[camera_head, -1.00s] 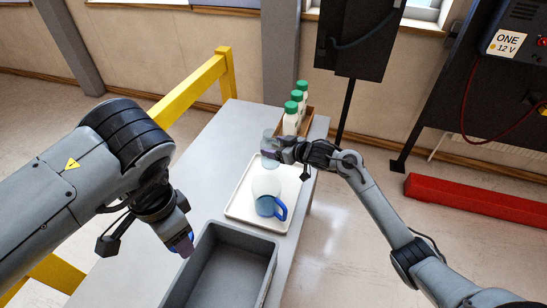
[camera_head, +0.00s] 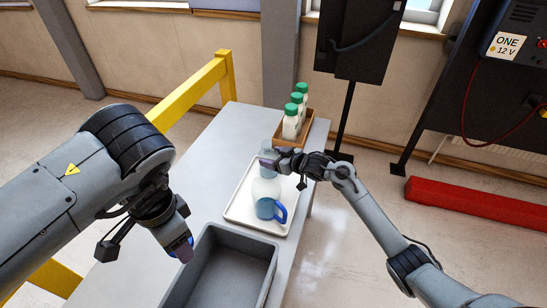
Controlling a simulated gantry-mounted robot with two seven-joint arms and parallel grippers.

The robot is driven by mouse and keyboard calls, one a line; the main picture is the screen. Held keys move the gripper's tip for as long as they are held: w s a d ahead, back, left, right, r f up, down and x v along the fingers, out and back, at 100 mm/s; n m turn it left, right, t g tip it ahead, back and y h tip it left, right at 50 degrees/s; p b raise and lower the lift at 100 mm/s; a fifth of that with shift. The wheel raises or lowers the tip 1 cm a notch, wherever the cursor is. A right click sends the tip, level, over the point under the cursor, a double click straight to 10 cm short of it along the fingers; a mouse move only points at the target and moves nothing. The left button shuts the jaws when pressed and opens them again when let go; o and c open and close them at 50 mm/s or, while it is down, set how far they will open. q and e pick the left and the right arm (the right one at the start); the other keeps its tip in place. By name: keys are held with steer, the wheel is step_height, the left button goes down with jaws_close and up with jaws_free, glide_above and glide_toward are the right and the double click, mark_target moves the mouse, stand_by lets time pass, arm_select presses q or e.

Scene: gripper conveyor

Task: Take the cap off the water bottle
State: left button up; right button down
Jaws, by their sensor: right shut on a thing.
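My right gripper (camera_head: 270,163) is shut on a clear see-through container (camera_head: 266,149), held over the far part of the white tray. I cannot tell whether it is a bottle or a cup, and no cap shows on it. A clear jug (camera_head: 266,188) with a blue handle and bluish contents stands on the tray, just in front of the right gripper in the picture. Several white bottles with green caps (camera_head: 296,97) stand in a wooden crate behind the gripper. My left gripper (camera_head: 182,250) hangs left of the grey bin; its fingers are too hidden to judge.
The white tray (camera_head: 240,208) lies on a grey table (camera_head: 215,150). A deep grey bin (camera_head: 232,240) sits at the near end and looks empty. The wooden crate (camera_head: 307,131) is at the far right edge. The table's far left is clear. A yellow rail (camera_head: 190,95) runs beside it.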

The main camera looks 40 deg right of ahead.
jaws_free()
steer(key=shift+f, duration=0.1)
